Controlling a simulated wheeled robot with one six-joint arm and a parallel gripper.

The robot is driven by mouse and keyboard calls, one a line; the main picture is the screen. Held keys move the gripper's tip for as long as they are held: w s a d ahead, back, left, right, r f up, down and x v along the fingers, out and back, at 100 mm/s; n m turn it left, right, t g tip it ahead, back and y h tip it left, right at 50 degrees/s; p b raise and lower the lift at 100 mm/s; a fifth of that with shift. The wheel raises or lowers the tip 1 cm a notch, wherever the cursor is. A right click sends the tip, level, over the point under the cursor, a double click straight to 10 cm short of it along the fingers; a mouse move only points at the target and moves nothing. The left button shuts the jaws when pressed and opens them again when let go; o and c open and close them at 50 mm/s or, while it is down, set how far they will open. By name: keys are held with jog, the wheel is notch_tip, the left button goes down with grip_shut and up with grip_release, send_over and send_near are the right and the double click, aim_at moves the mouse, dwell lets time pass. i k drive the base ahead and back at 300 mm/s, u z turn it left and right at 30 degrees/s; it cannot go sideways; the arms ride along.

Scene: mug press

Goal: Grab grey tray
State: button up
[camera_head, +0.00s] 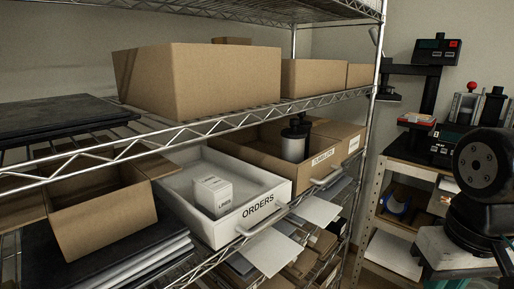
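The grey tray (222,230) looks pale grey, almost white, and sits on the middle wire shelf, with its front wall facing the lower right. Its front wall is marked ORDERS and has a light handle (262,228) sticking out. A small white box (212,196) with dark print stands inside the tray. My gripper's fingers do not show in this view. Only dark, rounded arm links, which appear to be mine, show at the right edge, well to the right of the tray and apart from it.
A cardboard bin (262,148) with a dark-topped canister (294,142) stands right of the tray; an open cardboard box (100,215) is on its left. Large cartons (205,82) fill the shelf above. A metal post (368,140) separates the rack from a bench (400,172) with equipment.

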aim_at(412, 118)
jog(key=z, duration=1.6)
jog(key=k, duration=0.5)
jog(key=z, duration=0.75)
jog(key=i, duration=0.85)
jog(key=u, duration=1.1)
jog(key=i, duration=0.75)
jog(key=u, duration=0.9)
